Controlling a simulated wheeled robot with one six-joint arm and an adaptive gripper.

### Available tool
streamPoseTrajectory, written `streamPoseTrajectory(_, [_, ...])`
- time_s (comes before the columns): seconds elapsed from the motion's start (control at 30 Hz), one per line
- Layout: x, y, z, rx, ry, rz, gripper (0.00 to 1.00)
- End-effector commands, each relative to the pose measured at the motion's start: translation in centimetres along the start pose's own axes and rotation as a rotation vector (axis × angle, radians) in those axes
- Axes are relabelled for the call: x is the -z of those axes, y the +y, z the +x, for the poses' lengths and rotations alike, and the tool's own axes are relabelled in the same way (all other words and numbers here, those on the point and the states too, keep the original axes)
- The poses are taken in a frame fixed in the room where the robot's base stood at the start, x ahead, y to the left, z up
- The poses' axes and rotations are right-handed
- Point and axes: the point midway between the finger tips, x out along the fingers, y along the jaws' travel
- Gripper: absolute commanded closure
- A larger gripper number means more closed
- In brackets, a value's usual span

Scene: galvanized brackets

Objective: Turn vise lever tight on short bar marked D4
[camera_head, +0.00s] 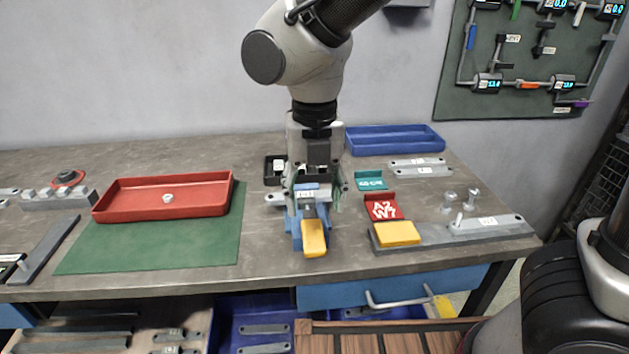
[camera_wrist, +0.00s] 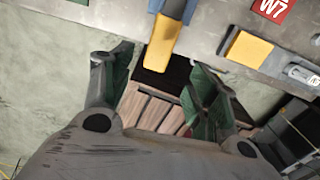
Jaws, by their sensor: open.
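A blue vise (camera_head: 296,232) stands at the front edge of the workbench. Its yellow lever (camera_head: 314,238) points toward the front, and the lever also shows in the wrist view (camera_wrist: 162,42). A short grey bar (camera_head: 275,199) lies across the top of the vise, with a white label that is too small to read surely. My gripper (camera_head: 314,192) is above the vise, pointing down, and partly hides the bar. In the wrist view its two green-padded fingers are spread wide, with the lever showing beyond the gap and nothing held.
A red tray (camera_head: 112,212) on a green mat (camera_head: 150,255) is at left. At right are a red card stand (camera_head: 383,208), a yellow block (camera_head: 397,233) on a grey plate and two upright bolts. A blue tray (camera_head: 353,146) is behind. An open drawer is below.

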Motion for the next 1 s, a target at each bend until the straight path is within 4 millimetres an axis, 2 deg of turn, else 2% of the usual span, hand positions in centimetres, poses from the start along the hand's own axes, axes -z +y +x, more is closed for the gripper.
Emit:
streamPoseTrajectory(0.1, [0.0,0.0,-1.9,-0.002,-0.002,0.0,0.41])
streamPoseTrajectory(0.23, [0.0,0.0,-3.0,-0.001,-0.001,0.0,0.41])
streamPoseTrajectory(0.57, [0.0,0.0,-3.2,0.001,0.0,0.001,0.41])
streamPoseTrajectory(0.67, [0.0,0.0,-3.2,0.001,0.0,0.05,0.41])
streamPoseTrajectory(0.77, [0.0,0.0,-3.2,-0.001,-0.001,0.215,0.41])
streamPoseTrajectory(0.87, [0.3,-0.4,-2.7,0.01,0.004,0.503,0.41])
streamPoseTrajectory(0.97, [1.2,-1.8,-2.1,0.026,0.006,0.857,0.41])
streamPoseTrajectory(1.0, [1.3,-2.8,-2.2,0.023,0.004,1.014,0.41])
